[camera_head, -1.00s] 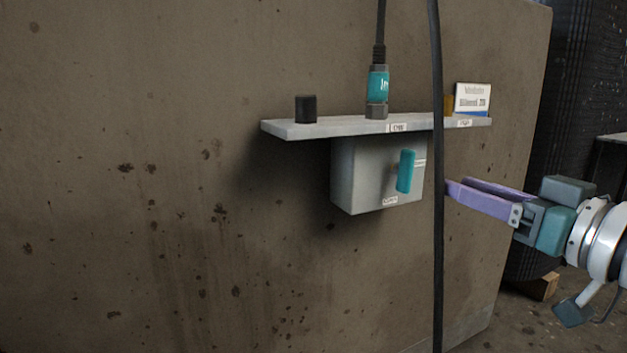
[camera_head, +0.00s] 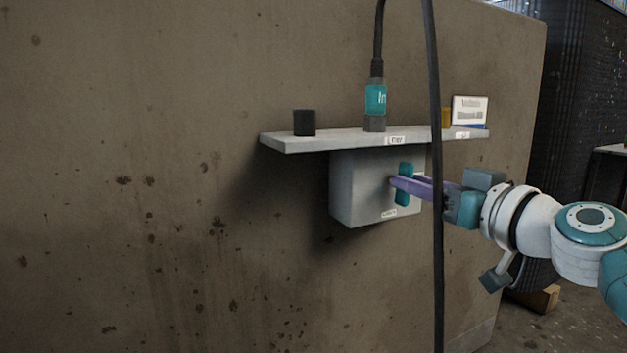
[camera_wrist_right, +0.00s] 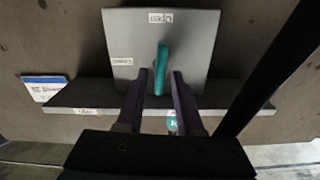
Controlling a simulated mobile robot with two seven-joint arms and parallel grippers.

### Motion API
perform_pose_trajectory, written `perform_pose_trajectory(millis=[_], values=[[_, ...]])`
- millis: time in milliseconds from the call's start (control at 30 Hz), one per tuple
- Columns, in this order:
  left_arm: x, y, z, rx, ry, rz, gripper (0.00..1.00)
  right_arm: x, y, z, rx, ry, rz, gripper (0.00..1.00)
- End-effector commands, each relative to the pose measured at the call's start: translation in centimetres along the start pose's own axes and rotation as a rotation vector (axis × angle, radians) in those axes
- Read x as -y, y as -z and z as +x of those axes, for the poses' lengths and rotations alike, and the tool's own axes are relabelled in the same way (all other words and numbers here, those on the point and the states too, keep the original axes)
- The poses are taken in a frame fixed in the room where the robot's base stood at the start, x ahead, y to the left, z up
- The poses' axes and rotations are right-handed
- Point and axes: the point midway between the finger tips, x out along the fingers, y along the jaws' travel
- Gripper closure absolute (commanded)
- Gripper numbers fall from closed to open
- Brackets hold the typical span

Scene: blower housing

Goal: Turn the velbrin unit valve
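The valve is a grey box (camera_head: 360,190) under a shelf, with an upright teal handle (camera_head: 405,168) on its front face. In the right wrist view the box (camera_wrist_right: 195,50) appears upside down, with the handle (camera_wrist_right: 162,55) pointing between my fingers. My right gripper (camera_head: 396,184) comes from the right, its purple fingers across the middle of the handle. In the wrist view the right gripper (camera_wrist_right: 160,82) is open, one finger on each side of the handle's near end, with small visible gaps. My left gripper is not in view.
A black cable (camera_head: 436,280) hangs in front of my right gripper in the head view. The wall at left is clear.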

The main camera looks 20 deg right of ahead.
Motion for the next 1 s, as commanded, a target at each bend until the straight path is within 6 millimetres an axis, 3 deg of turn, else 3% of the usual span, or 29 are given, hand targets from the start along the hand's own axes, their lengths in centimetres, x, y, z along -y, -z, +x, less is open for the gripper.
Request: perform_pose_trajectory(millis=[33,300,1000], values=[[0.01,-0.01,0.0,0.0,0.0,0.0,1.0,0.0,0.0,-0.01,0.0,0.0,0.0,0.71],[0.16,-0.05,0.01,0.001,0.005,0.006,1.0,-0.01,0.0,-0.02,0.0,0.0,0.0,1.0],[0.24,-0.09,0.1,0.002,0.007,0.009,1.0,-0.04,-0.02,-0.03,-0.001,0.0,0.058,1.0]])
